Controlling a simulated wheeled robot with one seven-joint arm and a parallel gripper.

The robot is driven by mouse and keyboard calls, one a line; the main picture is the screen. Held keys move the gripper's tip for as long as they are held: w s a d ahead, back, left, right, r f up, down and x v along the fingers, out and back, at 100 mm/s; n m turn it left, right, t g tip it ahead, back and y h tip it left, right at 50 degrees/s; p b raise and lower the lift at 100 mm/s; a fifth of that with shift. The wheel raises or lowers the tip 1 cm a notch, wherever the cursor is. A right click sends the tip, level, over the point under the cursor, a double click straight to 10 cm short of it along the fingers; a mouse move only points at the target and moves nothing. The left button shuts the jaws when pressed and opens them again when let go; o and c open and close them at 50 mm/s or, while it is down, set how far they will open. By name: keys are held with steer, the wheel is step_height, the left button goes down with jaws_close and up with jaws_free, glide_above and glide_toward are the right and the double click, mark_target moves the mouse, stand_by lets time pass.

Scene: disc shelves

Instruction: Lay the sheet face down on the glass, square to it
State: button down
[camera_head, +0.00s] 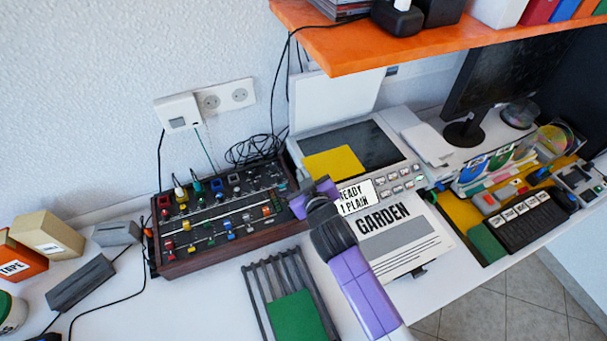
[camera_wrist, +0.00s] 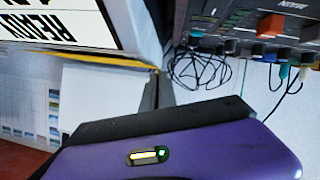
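The copier's white lid (camera_head: 335,98) stands open behind the glass. A printed GARDEN sheet (camera_head: 405,240) is at the copier's front.
A mixer (camera_head: 220,215) stands left, a wire rack (camera_head: 290,275) with a green sheet in front. An orange shelf (camera_head: 440,40) overhangs the back right.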

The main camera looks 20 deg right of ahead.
steer(key=shift+f, duration=0.15)
steer(key=c, duration=1.6)
jaws_free()
steer(key=shift+s, duration=0.1)
